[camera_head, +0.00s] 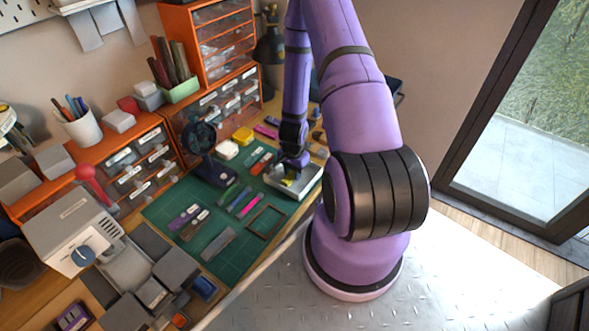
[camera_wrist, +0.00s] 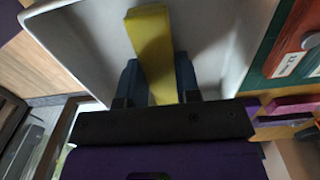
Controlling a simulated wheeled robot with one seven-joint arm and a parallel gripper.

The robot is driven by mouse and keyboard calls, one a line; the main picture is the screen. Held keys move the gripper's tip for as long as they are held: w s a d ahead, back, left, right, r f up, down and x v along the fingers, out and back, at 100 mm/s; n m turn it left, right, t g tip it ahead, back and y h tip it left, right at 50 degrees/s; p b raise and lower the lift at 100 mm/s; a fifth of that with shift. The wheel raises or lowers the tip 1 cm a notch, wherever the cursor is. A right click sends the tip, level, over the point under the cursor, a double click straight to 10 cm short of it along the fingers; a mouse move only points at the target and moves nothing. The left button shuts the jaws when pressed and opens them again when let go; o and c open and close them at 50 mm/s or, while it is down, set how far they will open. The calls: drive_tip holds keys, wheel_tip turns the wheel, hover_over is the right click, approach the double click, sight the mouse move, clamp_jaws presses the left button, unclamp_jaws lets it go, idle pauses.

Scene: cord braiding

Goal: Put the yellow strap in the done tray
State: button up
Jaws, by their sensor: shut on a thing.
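The yellow strap (camera_wrist: 153,50) is between the two dark fingers of my gripper (camera_wrist: 160,82) in the wrist view. My gripper is shut on it. The strap points away from the fingers over the pale inside of a white tray (camera_wrist: 70,30). In the head view my gripper (camera_head: 292,172) is down at the white tray (camera_head: 309,186), and a bit of the yellow strap (camera_head: 289,182) shows there. I cannot tell whether the strap touches the tray floor. I see no readable label on the tray.
A green cutting mat (camera_head: 172,211) lies left of the tray with several straps on it, one magenta (camera_head: 246,207). An empty dark frame (camera_head: 265,221) lies near the mat's front edge. A dark blue stand device (camera_head: 214,172) stands behind. Orange drawer units (camera_head: 210,110) line the wall.

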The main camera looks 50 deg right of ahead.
drive_tip(key=shift+f, duration=0.15)
drive_tip(key=o, duration=1)
drive_tip(key=w+a+r+n+t, duration=0.1)
drive_tip(key=a+r+n, duration=0.25)
drive_tip(key=r, duration=0.95)
drive_tip(key=w+a+r+n+t, duration=0.15)
drive_tip(key=a+r, duration=0.35)
drive_tip(key=r, duration=0.8)
drive_tip(key=w+a+r+n+t, duration=0.1)
drive_tip(key=a+r+n, duration=0.25)
drive_tip(key=r, duration=0.95)
drive_tip(key=s+a+r+n, duration=0.2)
drive_tip(key=s+a+r, duration=0.1)
drive_tip(key=s+r, duration=0.2)
drive_tip(key=s+a+r+n+t, duration=0.1)
drive_tip(key=s+a+r+n, duration=0.1)
drive_tip(key=s+r, duration=0.3)
drive_tip(key=s+a+r+n, duration=0.3)
drive_tip(key=s+r+n, duration=0.1)
drive_tip(key=s+r, duration=0.2)
drive_tip(key=shift+s+a+t, duration=0.3)
drive_tip(key=shift+s+t, duration=0.05)
drive_tip(key=shift+s, duration=0.5)
